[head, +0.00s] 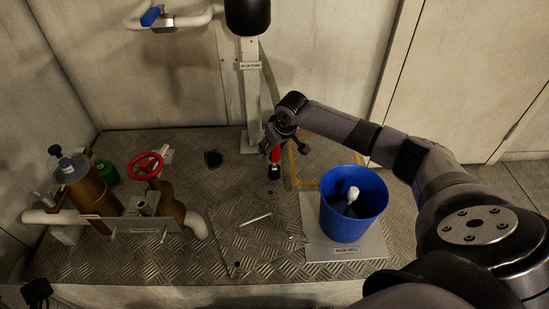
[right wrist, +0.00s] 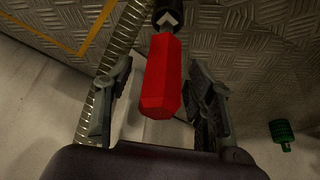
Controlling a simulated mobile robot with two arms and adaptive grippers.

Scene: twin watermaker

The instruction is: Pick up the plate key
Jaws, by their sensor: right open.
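A tool with a red faceted handle (head: 275,153) and a black end, apparently the plate key, is upright near the middle of the metal deck in the head view. My right gripper (head: 285,138) is over it. In the right wrist view the red handle (right wrist: 161,85) lies between the two dark fingers of my right gripper (right wrist: 158,68). The fingers are open, with a gap visible on both sides of the handle. A dark part at the lower left corner of the head view looks like my left gripper (head: 38,291); its fingers cannot be made out.
A blue bucket (head: 350,222) with a white-headed item inside stands on a pale plate (head: 318,250) at right. A T-shaped metal piece (head: 255,219) lies on the deck. Piping with a red handwheel (head: 145,166) stands left. A white post (head: 250,105) and hose are close behind the gripper.

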